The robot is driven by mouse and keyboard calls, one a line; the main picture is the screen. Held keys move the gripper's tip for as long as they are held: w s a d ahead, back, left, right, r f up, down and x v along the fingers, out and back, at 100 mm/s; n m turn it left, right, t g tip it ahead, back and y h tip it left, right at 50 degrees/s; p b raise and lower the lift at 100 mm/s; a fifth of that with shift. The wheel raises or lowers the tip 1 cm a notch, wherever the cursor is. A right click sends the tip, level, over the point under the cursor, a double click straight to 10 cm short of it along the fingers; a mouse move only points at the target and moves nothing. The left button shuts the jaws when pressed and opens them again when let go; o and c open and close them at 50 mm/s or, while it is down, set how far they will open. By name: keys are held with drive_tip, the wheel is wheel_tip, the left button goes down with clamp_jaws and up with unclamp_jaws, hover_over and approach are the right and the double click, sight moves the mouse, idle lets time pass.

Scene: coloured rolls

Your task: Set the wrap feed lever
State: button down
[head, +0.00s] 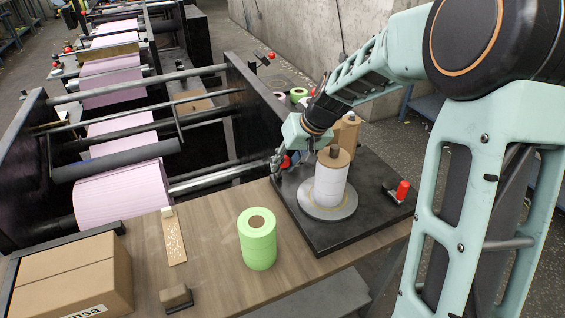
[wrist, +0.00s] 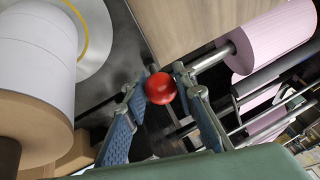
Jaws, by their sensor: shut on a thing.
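A red ball knob (wrist: 160,89), which looks like the end of the wrap feed lever, sits between the two fingertips of my gripper (wrist: 161,82) in the wrist view. The fingers are closed against its two sides. In the head view the red knob (head: 286,162) shows small at the left edge of the black base plate (head: 330,235), with my gripper (head: 279,160) at it. The lever's shaft is mostly hidden, so its angle is unclear. A white roll (head: 331,188) stands upright on a round grey turntable (head: 345,211), just right of my gripper.
A second red handle (head: 402,190) stands on the plate's right side. A green roll (head: 257,240), a light wooden strip (head: 173,240), a small block (head: 174,296) and a cardboard box (head: 75,275) are on the wooden table. The roller machine with pink web (head: 125,190) lies left.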

drive_tip(key=shift+s+d+f, duration=0.15)
drive_tip(key=shift+s+f, duration=0.15)
drive_tip(key=c, duration=1.6)
unclamp_jaws()
drive_tip(key=shift+w, duration=0.1)
drive_tip(key=shift+r, duration=0.1)
drive_tip(key=shift+r, duration=0.1)
drive_tip(key=shift+d+r, duration=0.1)
drive_tip(key=shift+r, duration=0.2)
drive_tip(key=v, duration=1.1)
